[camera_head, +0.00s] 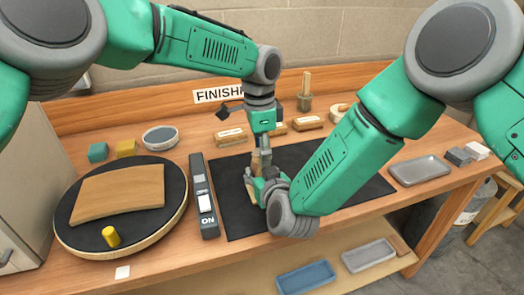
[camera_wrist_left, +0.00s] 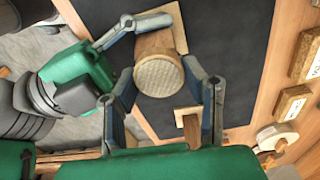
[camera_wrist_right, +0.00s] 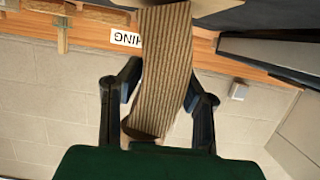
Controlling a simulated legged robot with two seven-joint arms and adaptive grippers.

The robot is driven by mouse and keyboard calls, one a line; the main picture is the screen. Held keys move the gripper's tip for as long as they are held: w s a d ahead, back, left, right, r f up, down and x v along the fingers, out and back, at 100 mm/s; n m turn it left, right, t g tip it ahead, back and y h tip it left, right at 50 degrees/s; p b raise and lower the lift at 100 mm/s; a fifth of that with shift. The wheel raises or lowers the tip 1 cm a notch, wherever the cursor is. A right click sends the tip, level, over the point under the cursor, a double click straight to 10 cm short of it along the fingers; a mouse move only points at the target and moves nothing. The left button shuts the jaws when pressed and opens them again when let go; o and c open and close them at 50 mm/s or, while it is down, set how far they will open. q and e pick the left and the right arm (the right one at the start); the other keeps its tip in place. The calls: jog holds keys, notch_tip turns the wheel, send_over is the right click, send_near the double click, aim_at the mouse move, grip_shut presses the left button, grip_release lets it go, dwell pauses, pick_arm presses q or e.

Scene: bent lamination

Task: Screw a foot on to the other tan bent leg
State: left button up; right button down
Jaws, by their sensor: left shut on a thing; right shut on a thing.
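The tan bent leg (camera_wrist_right: 160,75) has striped layers along its edge and stands between the fingers of my right gripper (camera_wrist_right: 160,82). My right gripper (camera_head: 258,186) is shut on it low over the black mat. A round foot with a woven-looking pale face (camera_wrist_left: 158,75) sits at the end of the leg in the left wrist view. My left gripper (camera_wrist_left: 162,95) is shut on the foot, a finger on each side. In the head view my left gripper (camera_head: 263,145) is just above the right one. The arms hide most of the leg, and the joint between foot and leg is hidden.
A round black turntable (camera_head: 72,235) at left bears a curved tan board (camera_head: 118,193) and a yellow cylinder (camera_head: 111,236). An ON switch unit (camera_head: 205,200) stands beside the black mat (camera_head: 235,215). Sanding blocks (camera_head: 230,137) lie behind; a grey tray (camera_head: 420,170) is at right.

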pick_arm(q)
jog(key=m, duration=0.2)
jog(key=shift+w+a+m, duration=0.2)
jog(key=shift+a+m, duration=0.1)
jog(key=shift+m, duration=0.1)
pick_arm(e)
jog(key=shift+d, duration=0.15)
pick_arm(q)
jog(key=o, duration=1.1)
jog(key=shift+o, duration=1.3)
jog(key=shift+s+d, duration=0.1)
jog(key=shift+d, duration=0.05)
notch_tip(320, 180, up, 12)
jog(key=shift+a, duration=0.2)
